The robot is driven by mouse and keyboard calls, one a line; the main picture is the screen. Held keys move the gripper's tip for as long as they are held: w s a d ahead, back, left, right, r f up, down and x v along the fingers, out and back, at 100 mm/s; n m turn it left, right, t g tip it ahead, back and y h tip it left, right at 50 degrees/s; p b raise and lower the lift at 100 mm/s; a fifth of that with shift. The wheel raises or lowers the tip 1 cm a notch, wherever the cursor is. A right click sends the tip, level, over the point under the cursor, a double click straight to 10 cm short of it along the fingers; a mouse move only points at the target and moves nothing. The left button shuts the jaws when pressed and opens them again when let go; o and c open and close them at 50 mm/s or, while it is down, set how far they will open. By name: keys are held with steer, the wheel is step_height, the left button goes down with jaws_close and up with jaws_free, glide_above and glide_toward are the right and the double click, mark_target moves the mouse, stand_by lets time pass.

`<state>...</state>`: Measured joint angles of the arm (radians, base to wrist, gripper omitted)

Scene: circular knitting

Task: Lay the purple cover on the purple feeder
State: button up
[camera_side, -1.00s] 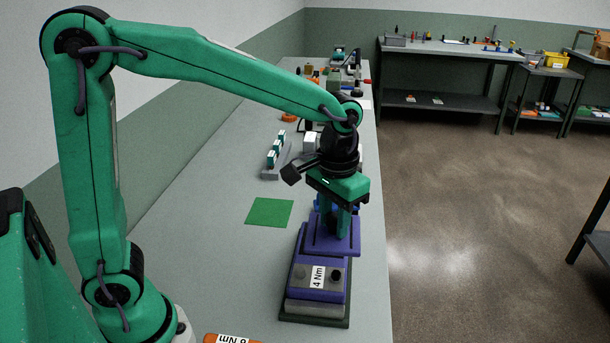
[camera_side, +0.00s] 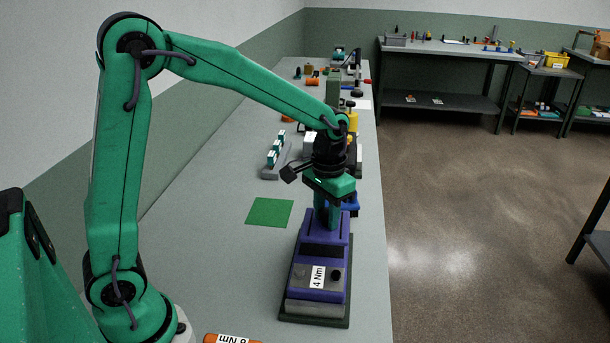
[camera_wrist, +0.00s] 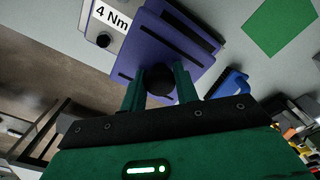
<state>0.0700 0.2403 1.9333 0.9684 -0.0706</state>
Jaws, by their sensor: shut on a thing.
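The purple feeder (camera_side: 334,295) stands at the near right of the bench, with a "4 Nm" label on its front part. My gripper (camera_side: 326,224) is above its back part. The purple cover (camera_side: 311,236), a flat plate with dark slots, is beneath my fingers and over the feeder. In the wrist view my gripper (camera_wrist: 160,82) is shut on the dark round knob of the cover (camera_wrist: 188,68). The feeder (camera_wrist: 148,18) shows behind it, and the cover looks turned slightly against it. I cannot tell whether the cover touches the feeder.
A green square mat (camera_side: 269,212) lies left of the feeder. A blue part (camera_side: 349,204) lies just behind the gripper, and a grey rack with several teal-and-white pieces (camera_side: 275,156) stands further back. An orange labelled block (camera_side: 232,338) is at the front edge.

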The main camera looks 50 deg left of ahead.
mark_target(324, 225)
steer(key=shift+w+a+f, duration=0.4)
steer(key=shift+a, duration=0.2)
steer(key=shift+w+a+f, duration=0.35)
steer(key=shift+a+f, duration=0.05)
steer(key=shift+a, duration=0.15)
steer(key=shift+f, duration=2)
steer(key=shift+f, duration=0.1)
steer(key=o, duration=1)
step_height(324, 225, up, 12)
